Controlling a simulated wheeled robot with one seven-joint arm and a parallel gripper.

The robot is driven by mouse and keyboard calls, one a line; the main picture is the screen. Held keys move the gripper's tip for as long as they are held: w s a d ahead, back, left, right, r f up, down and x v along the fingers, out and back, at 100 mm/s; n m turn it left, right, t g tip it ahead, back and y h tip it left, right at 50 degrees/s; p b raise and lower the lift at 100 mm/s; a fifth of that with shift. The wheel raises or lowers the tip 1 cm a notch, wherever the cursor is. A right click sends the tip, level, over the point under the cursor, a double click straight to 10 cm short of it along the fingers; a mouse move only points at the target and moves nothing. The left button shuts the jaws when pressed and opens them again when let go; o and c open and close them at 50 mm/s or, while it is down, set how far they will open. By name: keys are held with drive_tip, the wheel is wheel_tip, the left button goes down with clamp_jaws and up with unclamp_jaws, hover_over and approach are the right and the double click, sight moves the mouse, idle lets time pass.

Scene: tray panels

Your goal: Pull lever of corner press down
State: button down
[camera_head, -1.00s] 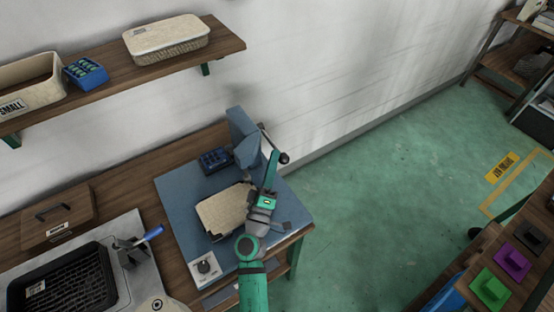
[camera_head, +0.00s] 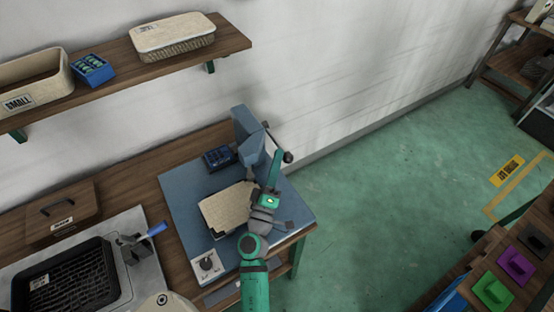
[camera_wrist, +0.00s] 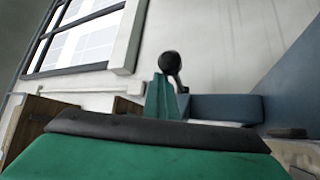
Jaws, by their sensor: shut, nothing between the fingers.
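The corner press (camera_head: 246,132) is a blue-grey upright block on a blue-grey base plate (camera_head: 181,201) at the bench's right end. Its lever is a thin dark rod (camera_head: 274,136) slanting down to a black ball knob (camera_head: 288,157). The knob also shows in the wrist view (camera_wrist: 169,62), raised against the wall. My gripper (camera_head: 278,154) is shut and empty, with its green tip close beside the knob. In the wrist view the narrow green tip (camera_wrist: 160,82) lies just below the knob. Whether they touch I cannot tell. My arm partly covers the plate.
A beige tray panel (camera_head: 224,205) lies on the base plate, with a dark blue box (camera_head: 217,157) behind it and a dial box (camera_head: 207,264) in front. A blue-handled device (camera_head: 135,246) stands left. A shelf (camera_head: 116,71) runs above. The floor (camera_head: 390,190) to the right is open.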

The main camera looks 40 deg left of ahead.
drive_tip(key=shift+w+d+f, duration=0.15)
drive_tip(key=shift+d+f, duration=0.15)
drive_tip(key=v, duration=1)
drive_tip(key=shift+s+a+r, duration=0.1)
drive_tip(key=shift+s+r, duration=0.1)
drive_tip(key=shift+s, duration=0.3)
